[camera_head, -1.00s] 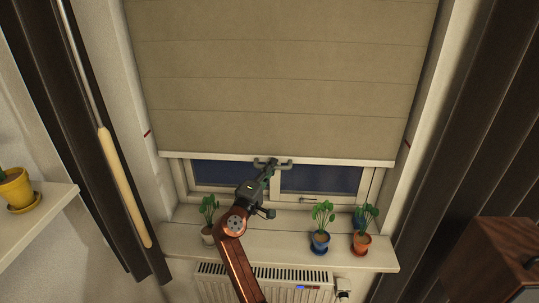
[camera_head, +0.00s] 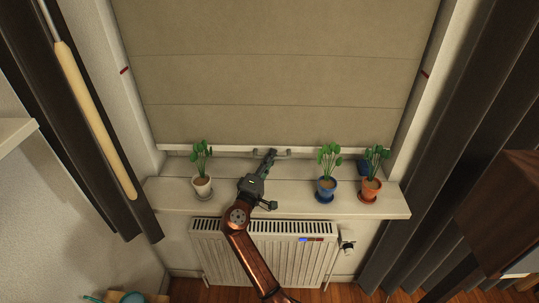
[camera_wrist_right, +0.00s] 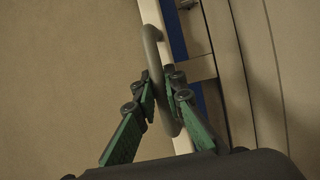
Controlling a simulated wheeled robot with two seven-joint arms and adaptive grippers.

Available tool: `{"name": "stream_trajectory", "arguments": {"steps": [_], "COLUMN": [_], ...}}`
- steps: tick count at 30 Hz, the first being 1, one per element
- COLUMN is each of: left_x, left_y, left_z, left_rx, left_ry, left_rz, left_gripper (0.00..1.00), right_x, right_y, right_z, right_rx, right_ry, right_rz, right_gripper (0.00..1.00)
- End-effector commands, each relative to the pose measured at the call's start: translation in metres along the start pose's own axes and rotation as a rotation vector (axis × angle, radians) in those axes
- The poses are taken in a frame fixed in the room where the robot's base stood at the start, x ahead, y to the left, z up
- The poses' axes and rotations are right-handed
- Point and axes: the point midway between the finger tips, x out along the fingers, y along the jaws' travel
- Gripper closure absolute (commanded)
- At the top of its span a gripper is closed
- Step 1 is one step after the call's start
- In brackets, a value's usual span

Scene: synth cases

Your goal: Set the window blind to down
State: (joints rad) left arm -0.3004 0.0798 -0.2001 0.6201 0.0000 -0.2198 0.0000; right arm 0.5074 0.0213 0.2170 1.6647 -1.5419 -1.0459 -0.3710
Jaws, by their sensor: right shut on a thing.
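The beige window blind (camera_head: 270,75) hangs over nearly the whole window in the head view. Its pale bottom bar (camera_head: 225,150) is close above the white sill. A grey handle (camera_head: 286,152) sits at the middle of the bar. My right gripper (camera_head: 271,154) is shut on this handle. In the wrist view the grey handle (camera_wrist_right: 153,45) passes between the green fingers of the right gripper (camera_wrist_right: 160,84). A narrow strip of blue glass shows beside the bar there. My left gripper is not in view.
Potted plants stand on the sill (camera_head: 240,202): a white pot (camera_head: 203,187) at left, a blue pot (camera_head: 326,190) and a terracotta pot (camera_head: 369,189) at right. A radiator (camera_head: 300,255) is below. Red marks (camera_head: 124,70) are on the window sides. Dark curtains (camera_head: 450,170) flank the window.

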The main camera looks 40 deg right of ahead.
Motion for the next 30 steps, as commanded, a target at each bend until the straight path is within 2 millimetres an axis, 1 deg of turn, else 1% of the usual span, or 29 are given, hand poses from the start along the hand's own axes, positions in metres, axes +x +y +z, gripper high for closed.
{"name": "stream_trajectory", "arguments": {"steps": [9,10,17,23,26,29,30], "left_x": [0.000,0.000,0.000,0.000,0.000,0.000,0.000], "left_y": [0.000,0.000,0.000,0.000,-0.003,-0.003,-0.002], "left_z": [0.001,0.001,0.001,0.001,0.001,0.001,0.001], "left_rx": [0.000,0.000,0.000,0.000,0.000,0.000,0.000], "left_ry": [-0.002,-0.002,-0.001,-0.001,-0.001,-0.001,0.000], "left_rz": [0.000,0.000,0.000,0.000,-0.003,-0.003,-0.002], "left_gripper": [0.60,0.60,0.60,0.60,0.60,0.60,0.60], "right_x": [0.000,0.000,0.000,0.000,-0.002,-0.009,-0.014], "right_y": [0.000,0.000,0.000,0.000,0.000,-0.001,-0.001], "right_z": [0.000,0.000,0.000,0.000,0.000,-0.001,-0.001], "right_rx": [0.000,0.000,0.000,0.000,0.000,0.000,0.000], "right_ry": [0.000,0.000,0.000,0.001,0.001,0.003,0.003], "right_rz": [-0.001,-0.001,0.000,0.000,-0.001,-0.002,-0.002], "right_gripper": [1.00,0.88,0.72,0.71,0.71,0.71,0.71]}}
